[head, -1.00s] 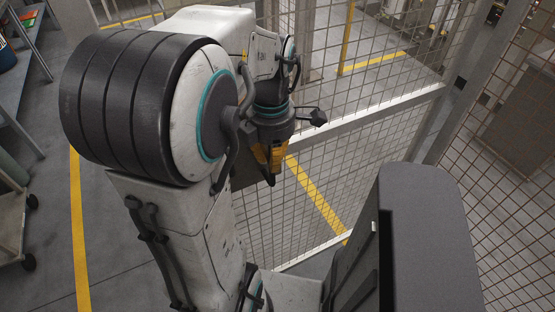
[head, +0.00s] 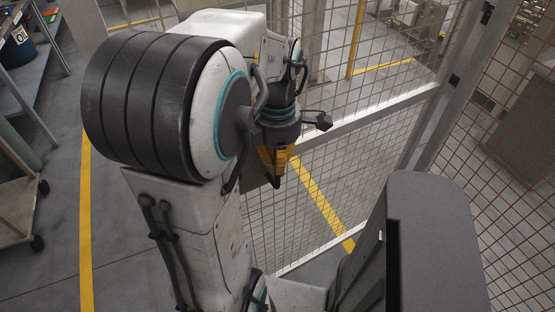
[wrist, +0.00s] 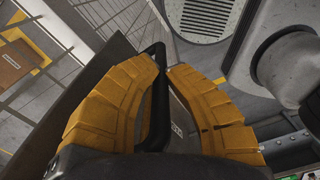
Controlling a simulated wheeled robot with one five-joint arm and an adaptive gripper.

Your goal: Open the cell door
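The cell door is a grey-framed wire mesh panel (head: 345,135) ahead of my arm in the head view. My gripper (head: 275,178) is low against the door's left part, where a dark plate shows beside it. In the wrist view, the orange fingers of my gripper (wrist: 166,68) close around a black bar handle (wrist: 155,110), one finger on each side, with the tips near the handle's upper end. The dark plate (wrist: 75,90) lies left of the fingers. My arm hides the door's left edge in the head view.
A grey post (head: 458,85) and another mesh panel (head: 500,170) stand at the right.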

